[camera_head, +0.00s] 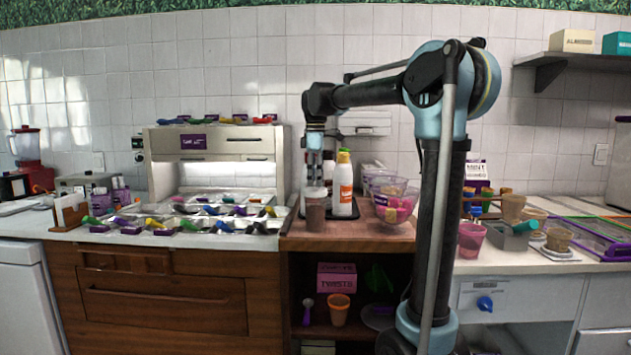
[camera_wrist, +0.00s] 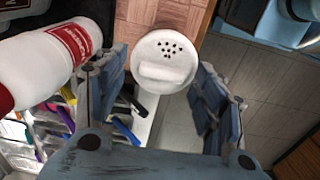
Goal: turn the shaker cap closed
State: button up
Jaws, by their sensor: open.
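The shaker (camera_head: 315,214) is a brown-bodied container standing upright on the wooden board, directly below my gripper (camera_head: 315,172). Its round white cap (camera_wrist: 165,61) shows from above in the wrist view. Several dark holes are exposed on the cap's far half. A raised white ridge crosses its nearer half. My gripper also shows in the wrist view (camera_wrist: 160,75), open, with one finger to the left of the cap and one to the right. Both fingers look apart from the cap. The shaker's body is mostly hidden under the cap in the wrist view.
A white bottle (camera_head: 343,190) with an orange-red label stands close to the shaker's right in the head view. Clear bowls of pink contents (camera_head: 395,205) stand further right. A topping rack (camera_head: 215,165) with colored scoops is at the left. The board's front edge is close by.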

jog(key=shift+f, duration=0.1)
jog(key=c, duration=1.1)
jog(key=shift+o, duration=0.2)
jog(key=shift+m, duration=0.3)
jog(key=m, duration=0.3)
jog(key=shift+d+m, duration=0.1)
jog(key=shift+m, duration=0.3)
jog(key=m, duration=0.4)
jog(key=shift+s+m, duration=0.1)
jog(key=shift+m, duration=0.2)
jog(key=m, duration=0.4)
jog(key=shift+d, duration=0.1)
jog(key=shift+s+m, duration=0.15)
jog(key=shift+m, duration=2.25)
